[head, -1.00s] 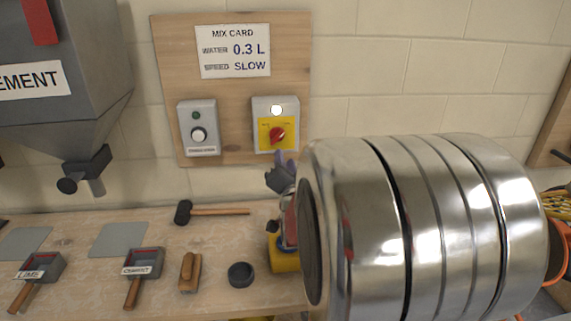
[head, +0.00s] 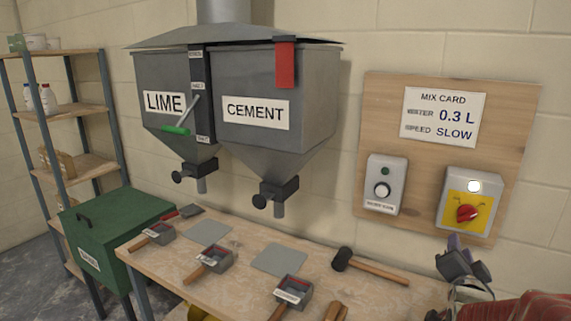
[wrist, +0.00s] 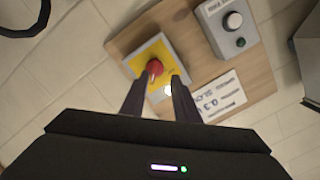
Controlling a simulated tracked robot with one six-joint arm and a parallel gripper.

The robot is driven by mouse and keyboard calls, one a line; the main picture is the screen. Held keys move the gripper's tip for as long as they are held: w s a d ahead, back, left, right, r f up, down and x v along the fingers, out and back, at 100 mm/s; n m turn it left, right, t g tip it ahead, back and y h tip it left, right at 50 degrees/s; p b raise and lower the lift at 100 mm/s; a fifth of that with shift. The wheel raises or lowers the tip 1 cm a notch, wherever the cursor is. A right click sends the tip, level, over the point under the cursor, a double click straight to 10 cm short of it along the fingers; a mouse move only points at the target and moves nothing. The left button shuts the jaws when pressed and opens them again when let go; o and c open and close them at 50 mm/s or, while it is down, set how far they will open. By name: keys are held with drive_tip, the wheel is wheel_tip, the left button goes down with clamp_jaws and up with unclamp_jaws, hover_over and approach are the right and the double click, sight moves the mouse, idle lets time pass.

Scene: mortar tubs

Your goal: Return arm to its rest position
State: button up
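My gripper (head: 452,248) shows at the lower right in the head view, just below the yellow control box with the red knob (head: 467,213). In the wrist view the two dark fingers of my gripper (wrist: 160,84) point at that box, where the red knob (wrist: 154,67) shows beyond the tips. The fingers stand apart with a gap between them, and nothing is seen held there. In the head view my arm runs out of the frame at the lower right.
The mix card board (head: 385,135) hangs on the wall with a second dial box (head: 384,185). The lime and cement hoppers (head: 318,100) are left of it. The bench (head: 240,290) below carries scoops and a mallet (head: 368,266). A green bin (head: 115,230) and shelves stand far left.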

drive_tip(key=s+a+f+n+g+y, duration=0.1)
drive_tip(key=s+a+n+g+y, duration=0.2)
drive_tip(key=a, duration=0.6)
drive_tip(key=s+a+f+n+g+y, duration=0.1)
drive_tip(key=a+f+n+y, duration=0.15)
drive_tip(key=a+n, duration=0.45)
drive_tip(key=s+a+f+n+g+y, duration=0.1)
drive_tip(key=s+a+n+g+y, duration=0.2)
drive_tip(key=s+a, duration=1.1)
drive_tip(key=shift+s+f+n+g, duration=0.2)
drive_tip(key=shift+s+n+g, duration=0.7)
drive_tip(key=shift+s, duration=0.15)
drive_tip(key=shift+y, duration=0.25)
